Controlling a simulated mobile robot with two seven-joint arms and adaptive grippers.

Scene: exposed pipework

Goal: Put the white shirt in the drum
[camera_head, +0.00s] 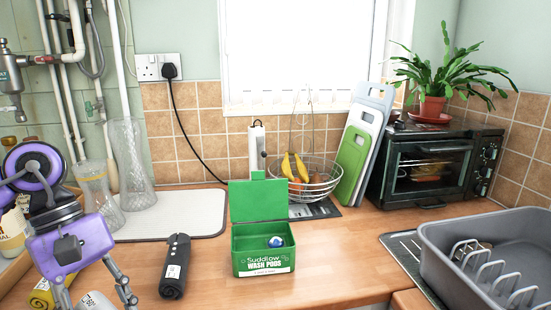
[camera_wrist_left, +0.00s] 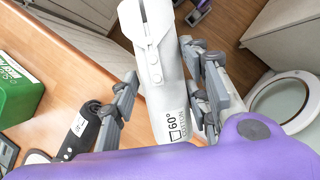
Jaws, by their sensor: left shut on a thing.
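The white shirt (camera_wrist_left: 160,85) is a long white roll with a collar and buttons and a printed "60° cotton" label. My left gripper (camera_wrist_left: 158,75) is shut on it, with one finger along each side. In the head view my left gripper (camera_head: 97,297) is at the lower left, over the front of the worktop, and only the top of the shirt (camera_head: 94,302) shows. A round pale rim with a glassy middle (camera_wrist_left: 290,103), seemingly the drum's door or opening, is low at the right in the left wrist view. My right gripper is not in view.
A black rolled garment (camera_head: 174,266) and a yellow one (camera_head: 42,295) lie on the worktop (camera_head: 345,255). An open green wash-pods box (camera_head: 263,262) stands beside the black roll. Glass vases (camera_head: 131,165) stand behind. A grey dish rack (camera_head: 490,255) is at the right.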

